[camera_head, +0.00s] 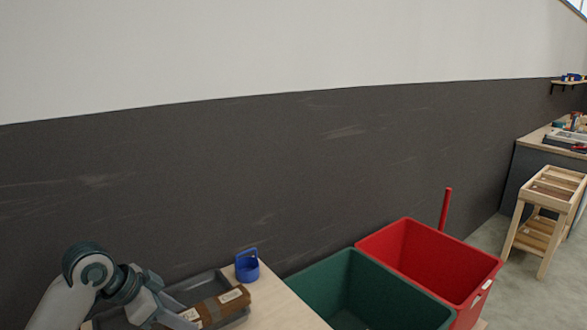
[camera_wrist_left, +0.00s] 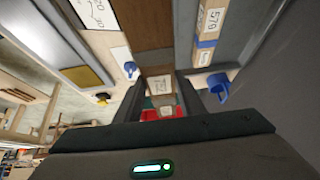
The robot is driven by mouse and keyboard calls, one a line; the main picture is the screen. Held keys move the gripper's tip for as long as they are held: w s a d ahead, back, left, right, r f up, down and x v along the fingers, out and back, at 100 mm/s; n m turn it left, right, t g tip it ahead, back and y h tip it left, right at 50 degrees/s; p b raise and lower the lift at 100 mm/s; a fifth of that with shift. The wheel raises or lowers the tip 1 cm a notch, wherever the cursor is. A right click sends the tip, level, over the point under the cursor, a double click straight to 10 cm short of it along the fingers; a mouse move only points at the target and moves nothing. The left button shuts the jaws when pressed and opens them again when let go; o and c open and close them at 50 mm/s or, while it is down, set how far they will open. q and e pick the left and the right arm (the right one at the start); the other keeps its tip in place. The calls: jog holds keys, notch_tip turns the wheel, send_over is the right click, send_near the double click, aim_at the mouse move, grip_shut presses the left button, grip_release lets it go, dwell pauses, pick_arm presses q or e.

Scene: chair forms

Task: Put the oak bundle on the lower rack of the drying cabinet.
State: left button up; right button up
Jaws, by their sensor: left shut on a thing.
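My left gripper (camera_head: 172,314) is low at the left of the head view, at a grey tray. It is shut on a brown wooden bundle (camera_head: 222,304) with white labels, whose writing I cannot read. In the left wrist view the brown bundle (camera_wrist_left: 146,28) runs between the fingers (camera_wrist_left: 158,98). Whether it is clear of the tray, I cannot tell. Another wooden piece with a label reading 579 (camera_wrist_left: 208,22) shows beside it in the wrist view. The drying cabinet and its lower rack are not recognisable in view. My right gripper is not in view.
The grey tray (camera_head: 236,320) lies on a light wooden worktop (camera_head: 283,309). A blue holder (camera_head: 247,265) stands behind it. A green bin (camera_head: 345,290) and a red bin (camera_head: 430,258) stand to the right. A wooden rack stool (camera_head: 547,213) and a bench (camera_head: 540,141) are farther right.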

pick_arm(q)
jog(key=s+d, duration=0.4)
jog(key=s, duration=0.6)
jog(key=shift+a, duration=0.1)
jog(key=shift+f, duration=0.1)
dwell(1.8)
